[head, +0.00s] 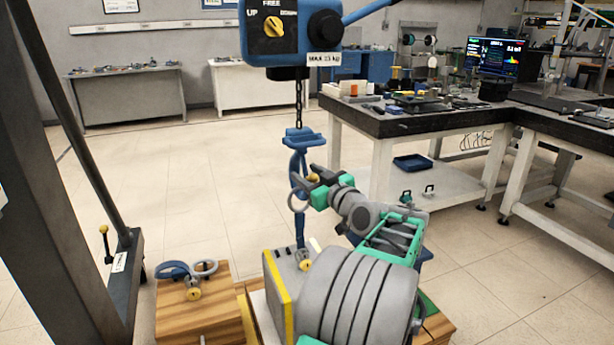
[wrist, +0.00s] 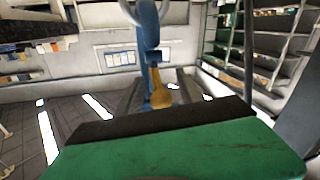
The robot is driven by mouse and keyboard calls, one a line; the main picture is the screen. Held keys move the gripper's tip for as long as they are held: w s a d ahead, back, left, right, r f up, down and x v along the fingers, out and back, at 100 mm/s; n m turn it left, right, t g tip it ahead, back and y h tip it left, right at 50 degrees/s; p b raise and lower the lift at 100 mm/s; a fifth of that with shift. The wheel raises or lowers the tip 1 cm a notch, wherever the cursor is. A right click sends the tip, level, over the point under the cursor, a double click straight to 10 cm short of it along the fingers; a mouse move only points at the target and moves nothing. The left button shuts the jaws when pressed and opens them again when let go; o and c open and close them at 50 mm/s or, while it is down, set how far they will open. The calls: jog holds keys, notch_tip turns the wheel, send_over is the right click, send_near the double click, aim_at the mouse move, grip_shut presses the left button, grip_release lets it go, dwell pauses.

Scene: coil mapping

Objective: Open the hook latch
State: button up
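A blue hook (head: 297,163) hangs on a chain below the blue hoist box. Its yellow latch (head: 313,178) shows at my gripper's fingers. In the wrist view the blue hook (wrist: 150,35) comes down from the top, with the yellow latch (wrist: 160,92) below it. My gripper (head: 312,184) has dark fingers and green parts and reaches in from the right. Contact with the latch cannot be told. The gripper's green body hides the lower part of that view.
The hoist control box (head: 290,28) hangs above. A wooden block (head: 215,318) with blue and grey fittings stands at lower left. A grey ribbed coil (head: 362,303) with a yellow-edged plate is below my arm. A cluttered workbench (head: 410,122) stands behind at right.

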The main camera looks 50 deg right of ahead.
jog(key=shift+a, duration=0.1)
grip_shut()
dwell(1.1)
